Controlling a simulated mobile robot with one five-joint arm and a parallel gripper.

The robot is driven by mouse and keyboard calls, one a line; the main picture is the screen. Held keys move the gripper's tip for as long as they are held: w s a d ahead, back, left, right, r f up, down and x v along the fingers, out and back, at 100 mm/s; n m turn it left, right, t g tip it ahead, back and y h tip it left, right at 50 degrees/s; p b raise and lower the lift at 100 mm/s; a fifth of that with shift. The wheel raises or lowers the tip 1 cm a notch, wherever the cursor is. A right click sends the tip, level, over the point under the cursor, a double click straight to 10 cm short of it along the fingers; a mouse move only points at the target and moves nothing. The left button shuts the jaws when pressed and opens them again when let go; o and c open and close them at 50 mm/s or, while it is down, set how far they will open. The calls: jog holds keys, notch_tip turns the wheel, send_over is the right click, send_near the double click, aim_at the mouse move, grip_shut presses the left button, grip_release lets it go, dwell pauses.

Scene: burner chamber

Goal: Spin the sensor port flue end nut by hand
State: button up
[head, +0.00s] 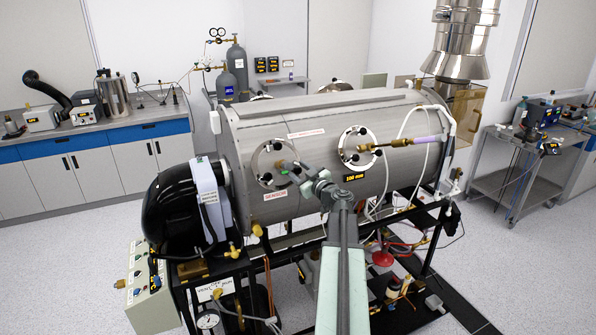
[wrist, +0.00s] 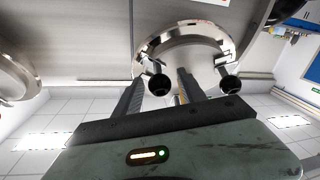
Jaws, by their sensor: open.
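The sensor port (head: 266,157) is a round steel flange on the drum side, above its SENSOR label (head: 275,196). My gripper (head: 286,167) reaches its right side in the head view and hides part of it. In the wrist view the flange (wrist: 190,38) carries two black ball-shaped nuts. The flue end nut (wrist: 159,84) is the left one there, on the side of the neighbouring port. My gripper (wrist: 161,79) is open, with one finger to each side of this nut in the picture. I cannot tell whether either finger touches it. The other nut (wrist: 230,84) is outside the right finger.
The 100 mm port (head: 358,150), with a brass fitting and purple tube, is right of the sensor port. A black round burner housing (head: 172,213) stands to the left. The steel flue (head: 460,45) rises at back right. Pipes and valves crowd the frame below.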

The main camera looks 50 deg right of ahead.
jog(key=shift+w, duration=0.25)
grip_shut()
jog(key=shift+m, duration=0.5)
jog(key=m+h, duration=0.2)
jog(key=m, duration=0.2)
jog(key=shift+m+g+h+b, duration=0.3)
jog(key=shift+g+h, duration=0.1)
jog(key=shift+s+d+m+g+h, duration=0.1)
jog(key=shift+m+g+h, duration=0.35)
jog(key=shift+m, duration=0.65)
jog(key=shift+m+g+h, duration=0.15)
jog(key=shift+m+h, duration=0.5)
jog(key=shift+m, duration=0.75)
